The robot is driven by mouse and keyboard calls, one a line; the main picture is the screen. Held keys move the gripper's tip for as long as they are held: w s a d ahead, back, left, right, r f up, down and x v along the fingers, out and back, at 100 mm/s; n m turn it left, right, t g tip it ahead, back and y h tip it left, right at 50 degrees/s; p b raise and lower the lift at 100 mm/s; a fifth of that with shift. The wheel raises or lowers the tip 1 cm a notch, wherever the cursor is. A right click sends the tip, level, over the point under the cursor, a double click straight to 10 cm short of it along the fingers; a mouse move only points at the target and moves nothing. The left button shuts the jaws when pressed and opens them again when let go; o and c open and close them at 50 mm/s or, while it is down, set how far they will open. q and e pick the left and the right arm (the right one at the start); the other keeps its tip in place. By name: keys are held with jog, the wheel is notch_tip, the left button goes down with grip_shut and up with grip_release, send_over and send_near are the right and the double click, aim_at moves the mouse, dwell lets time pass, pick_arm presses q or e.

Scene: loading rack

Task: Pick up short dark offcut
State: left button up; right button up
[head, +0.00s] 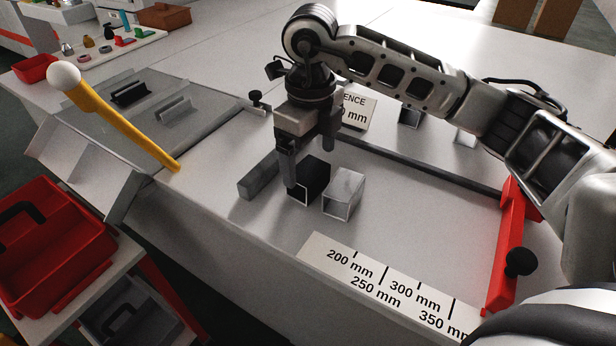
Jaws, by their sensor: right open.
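A short dark offcut (315,174), a black square hollow piece with its open end toward the front, lies on the grey-white table in the middle of the head view. My right gripper (309,170) points down over it with its fingers apart. One finger comes down at the offcut's left side and the other is toward its far side. I cannot tell whether either touches it. A light hollow offcut (345,190) lies just right of the dark one. A grey bar (259,179) lies just left of it. My left gripper is not in view.
A red stop (507,245) with a black knob stands at right, near a millimetre scale (375,285). Behind my right arm are a fence sign (358,112) and another dark piece (410,117). A yellow lever (125,132) rises at left, above a red bin (60,245).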

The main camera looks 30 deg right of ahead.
aim_at(308, 170)
jog(key=f, duration=0.4)
jog(key=shift+a+f+p, duration=0.2)
jog(key=shift+f+p, duration=0.2)
jog(key=shift+r, duration=0.1)
jog(key=c, duration=1.2)
jog(key=shift+o, duration=0.2)
